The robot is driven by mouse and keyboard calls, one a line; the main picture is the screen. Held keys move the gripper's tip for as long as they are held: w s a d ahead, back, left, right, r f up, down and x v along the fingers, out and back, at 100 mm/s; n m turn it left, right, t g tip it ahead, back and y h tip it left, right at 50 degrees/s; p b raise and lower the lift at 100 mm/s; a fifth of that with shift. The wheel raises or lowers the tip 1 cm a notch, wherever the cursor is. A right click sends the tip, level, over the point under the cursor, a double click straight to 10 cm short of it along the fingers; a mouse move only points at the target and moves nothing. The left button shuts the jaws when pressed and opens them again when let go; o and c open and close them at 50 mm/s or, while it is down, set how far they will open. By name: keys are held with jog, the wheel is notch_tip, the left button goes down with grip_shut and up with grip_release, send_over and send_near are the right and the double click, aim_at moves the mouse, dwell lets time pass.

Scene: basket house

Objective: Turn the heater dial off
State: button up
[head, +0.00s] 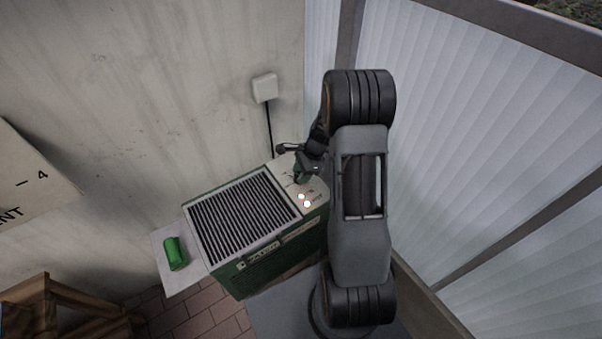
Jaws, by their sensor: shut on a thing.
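The green heater (275,255) stands against the wall, with a dark slatted grille (243,215) on top. Its pale control panel (284,166) is at the right end of the top, with two small lit lamps (304,198). My gripper (299,176) is over this panel, shut on the dark green heater dial (300,179). My arm comes in from the right. The gripper hides much of the dial, and its pointer and setting cannot be read.
A green cylinder (175,253) lies on a pale side shelf at the heater's left. A white wall box (264,88) with a black cable is behind the heater. Wooden furniture (50,309) is at lower left. Pleated window panels (480,130) stand close to my arm on the right.

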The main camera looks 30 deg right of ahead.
jog(key=c, duration=0.3)
jog(key=shift+n, duration=0.3)
jog(key=n+g, duration=0.1)
jog(key=n, duration=0.1)
jog(key=n+g+p, duration=0.1)
jog(key=n, duration=0.2)
jog(key=shift+w+n, duration=0.2)
jog(key=shift+n, duration=0.1)
jog(key=n+g, duration=0.1)
jog(key=n, duration=0.1)
jog(key=n+g+h, duration=0.1)
jog(key=n, duration=0.2)
jog(key=shift+w+a+h, duration=0.1)
jog(key=shift+h, duration=0.2)
jog(key=shift+n, duration=0.5)
jog(key=o, duration=0.9)
